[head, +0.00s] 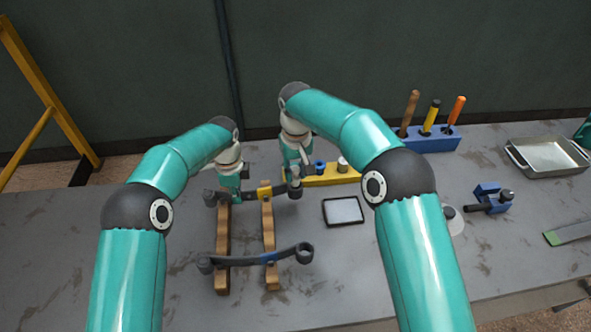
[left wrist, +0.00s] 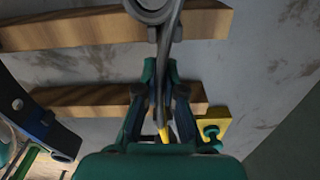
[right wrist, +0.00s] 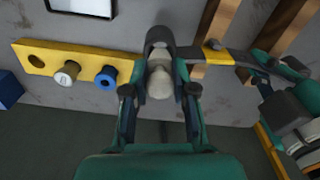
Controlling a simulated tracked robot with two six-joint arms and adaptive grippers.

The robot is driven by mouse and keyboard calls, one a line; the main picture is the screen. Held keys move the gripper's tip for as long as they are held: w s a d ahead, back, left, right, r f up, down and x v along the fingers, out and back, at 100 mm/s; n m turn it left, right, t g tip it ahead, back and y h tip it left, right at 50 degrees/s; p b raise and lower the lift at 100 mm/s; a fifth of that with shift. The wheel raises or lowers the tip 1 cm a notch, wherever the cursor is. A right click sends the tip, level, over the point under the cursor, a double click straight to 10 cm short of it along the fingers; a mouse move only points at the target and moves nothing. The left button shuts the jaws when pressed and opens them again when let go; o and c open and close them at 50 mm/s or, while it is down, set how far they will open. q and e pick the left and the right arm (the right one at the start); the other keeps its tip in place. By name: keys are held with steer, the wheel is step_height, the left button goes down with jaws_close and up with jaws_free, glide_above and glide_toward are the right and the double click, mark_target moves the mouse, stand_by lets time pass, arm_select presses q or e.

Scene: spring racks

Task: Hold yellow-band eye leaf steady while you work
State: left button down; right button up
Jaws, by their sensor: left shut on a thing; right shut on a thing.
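The yellow-band eye leaf (head: 278,190) is a dark strip across the back of two wooden rails, with an eye at each end. Its yellow band also shows in the right wrist view (right wrist: 213,45). My left gripper (head: 230,199) is shut on the leaf's left part; in the left wrist view its fingers (left wrist: 162,105) pinch the dark strip. My right gripper (right wrist: 160,90) is shut on a pale, rounded bushing-like piece (right wrist: 160,80) at the leaf's right eye (right wrist: 158,38). I cannot tell whether the piece sits inside the eye.
A blue-band leaf (head: 245,261) lies across the front of the rails (head: 222,240). A yellow holder (head: 330,180) with blue and white pieces stands behind right. A black-framed tablet (head: 343,211), blue tool block (head: 430,140), blue clamp (head: 490,198) and metal tray (head: 550,157) lie right.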

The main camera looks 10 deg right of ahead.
mark_target(295, 169)
steer(key=shift+f, duration=1.25)
stand_by(0.4)
steer(key=o, duration=1.1)
steer(key=shift+c, duration=0.2)
steer(key=shift+o, duration=0.3)
steer(key=o, duration=0.3)
steer(key=shift+r, duration=0.1)
steer(key=shift+r, duration=0.15)
steer(key=shift+r, duration=3.35)
